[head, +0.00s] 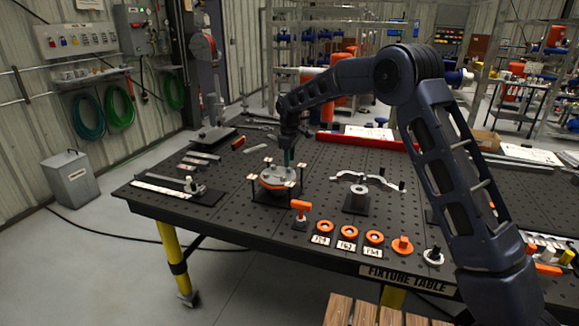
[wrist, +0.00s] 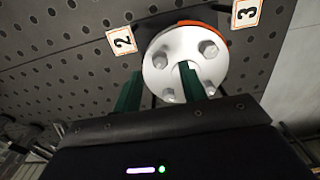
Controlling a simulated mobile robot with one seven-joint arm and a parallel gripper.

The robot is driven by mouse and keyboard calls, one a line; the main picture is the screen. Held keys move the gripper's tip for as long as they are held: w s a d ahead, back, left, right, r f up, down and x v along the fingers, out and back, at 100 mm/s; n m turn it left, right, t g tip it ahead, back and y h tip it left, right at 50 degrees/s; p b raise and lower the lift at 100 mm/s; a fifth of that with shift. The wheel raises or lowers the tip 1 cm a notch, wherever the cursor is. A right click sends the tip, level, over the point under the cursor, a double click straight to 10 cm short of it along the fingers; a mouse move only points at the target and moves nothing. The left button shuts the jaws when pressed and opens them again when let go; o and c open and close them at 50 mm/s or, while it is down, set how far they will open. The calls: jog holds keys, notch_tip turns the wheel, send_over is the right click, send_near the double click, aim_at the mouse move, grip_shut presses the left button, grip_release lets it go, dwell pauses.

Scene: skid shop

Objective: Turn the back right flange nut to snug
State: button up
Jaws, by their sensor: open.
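The flange (wrist: 184,62) is a round pale disc with metal nuts around its face, lying over an orange part. In the head view the orange flange assembly (head: 278,180) stands on the fixture table. My gripper (wrist: 160,72) is open, with two green fingers; it also shows in the head view above the flange (head: 287,158). One finger overlaps the flange face, and the other is beside its left edge. One nut (wrist: 160,60) shows near the fingertips, and another (wrist: 167,95) shows between the fingers. I cannot tell which nut is the back right one.
Number cards 2 (wrist: 122,40) and 3 (wrist: 246,13) stand close around the flange. An orange tool (head: 301,208) and orange rings (head: 347,231) are on the table in front. A silver fixture (head: 358,197) stands to the right.

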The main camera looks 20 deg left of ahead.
aim_at(289, 170)
jog(key=shift+f, duration=1.85)
grip_shut()
